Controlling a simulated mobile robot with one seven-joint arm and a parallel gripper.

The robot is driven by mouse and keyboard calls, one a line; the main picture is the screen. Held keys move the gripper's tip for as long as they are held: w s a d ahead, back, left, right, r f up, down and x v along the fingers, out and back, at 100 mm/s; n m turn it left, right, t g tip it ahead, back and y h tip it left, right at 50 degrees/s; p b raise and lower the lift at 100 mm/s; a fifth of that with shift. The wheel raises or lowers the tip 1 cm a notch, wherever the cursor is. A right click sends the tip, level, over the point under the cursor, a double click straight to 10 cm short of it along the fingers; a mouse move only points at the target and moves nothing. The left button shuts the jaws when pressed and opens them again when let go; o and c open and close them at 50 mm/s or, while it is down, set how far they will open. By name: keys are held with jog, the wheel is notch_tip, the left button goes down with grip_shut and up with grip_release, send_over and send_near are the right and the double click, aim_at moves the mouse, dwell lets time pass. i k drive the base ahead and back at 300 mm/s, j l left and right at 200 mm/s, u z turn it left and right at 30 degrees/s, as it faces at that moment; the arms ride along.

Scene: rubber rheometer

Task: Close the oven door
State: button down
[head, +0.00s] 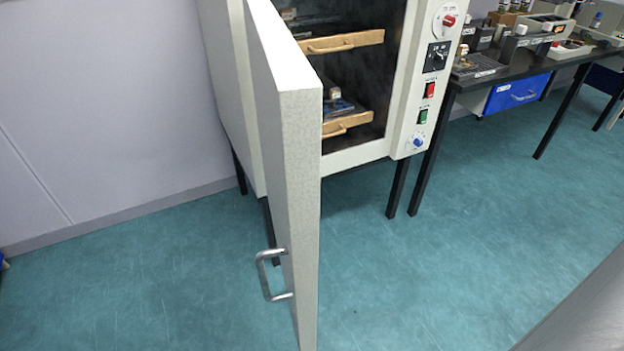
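The oven (360,160) is a pale cabinet on black legs against the wall, seen at the upper middle. Its door (297,160) stands wide open, swung out toward me from the left side of the opening, so I see it almost edge-on. A metal bar handle (265,278) is on the door's left-facing side, near its free edge at the bottom of the picture. The dark inside holds two wooden-fronted shelves (345,42) with small items on them. My gripper is not in view.
Knobs and switches (430,90) line the oven's right front. A black table (560,55) with instruments and a blue drawer (517,92) stands at the right. Teal floor (430,270) is clear in front. A grey blurred surface fills the lower right corner.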

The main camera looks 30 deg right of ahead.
aim_at(287, 91)
jog(key=i+j+z, duration=0.15)
jog(key=j+z, duration=0.3)
jog(key=i+j+z, duration=0.1)
jog(key=j+z, duration=0.15)
jog(key=z, duration=0.2)
jog(key=k+j+z, duration=0.25)
jog(key=k+j, duration=0.2)
jog(key=k+j+z, duration=0.15)
jog(key=k, duration=0.2)
